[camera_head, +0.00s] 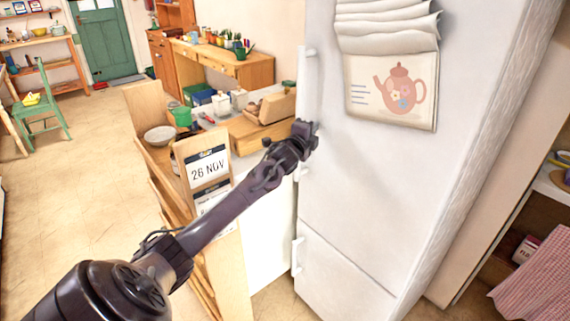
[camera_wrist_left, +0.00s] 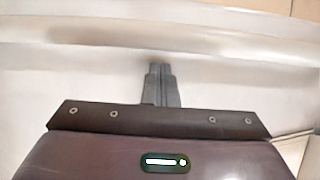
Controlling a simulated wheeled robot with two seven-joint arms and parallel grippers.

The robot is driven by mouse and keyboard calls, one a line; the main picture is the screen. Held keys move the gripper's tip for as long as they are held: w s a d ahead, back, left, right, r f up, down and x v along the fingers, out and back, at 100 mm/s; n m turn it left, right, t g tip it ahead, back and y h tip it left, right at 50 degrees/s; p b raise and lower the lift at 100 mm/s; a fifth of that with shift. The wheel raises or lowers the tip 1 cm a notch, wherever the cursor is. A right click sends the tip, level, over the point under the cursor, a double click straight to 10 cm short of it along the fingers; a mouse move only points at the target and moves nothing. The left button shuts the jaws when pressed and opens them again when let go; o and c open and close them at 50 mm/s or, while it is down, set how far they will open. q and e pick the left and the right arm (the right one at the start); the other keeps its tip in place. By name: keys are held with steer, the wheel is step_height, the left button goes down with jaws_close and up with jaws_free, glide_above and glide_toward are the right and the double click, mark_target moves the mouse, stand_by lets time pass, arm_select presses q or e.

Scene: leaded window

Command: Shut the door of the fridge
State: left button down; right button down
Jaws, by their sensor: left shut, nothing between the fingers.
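The white fridge (camera_head: 370,190) stands at the right of the head view. Its large upper door (camera_head: 345,165) is above a smaller lower door (camera_head: 335,280), with a seam between them. White handles (camera_head: 307,70) run along the left edge. I see no clear gap around the upper door, but its hinge side is hard to judge. My left gripper (camera_head: 312,134) is shut and empty at the upper door's left edge, by the handle. In the left wrist view, its closed fingers (camera_wrist_left: 161,72) point at a white surface (camera_wrist_left: 60,85); contact cannot be told. My right gripper is not in view.
A teapot-print paper or cloth (camera_head: 395,90) hangs on the fridge front. Shelves with a checked cloth (camera_head: 540,275) are at the right. Open floor (camera_head: 75,190) lies at left.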

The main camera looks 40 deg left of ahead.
arm_select(q)
steer(key=shift+a+r, duration=0.2)
steer(key=shift+r, duration=0.45)
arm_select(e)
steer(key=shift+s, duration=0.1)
arm_select(q)
steer(key=shift+r, duration=0.15)
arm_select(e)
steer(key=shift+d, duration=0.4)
arm_select(q)
steer(key=f+b+v, duration=0.1)
steer(key=v, duration=0.6)
steer(key=shift+s+d+f+b, duration=0.25)
steer(key=shift+s+b, duration=0.05)
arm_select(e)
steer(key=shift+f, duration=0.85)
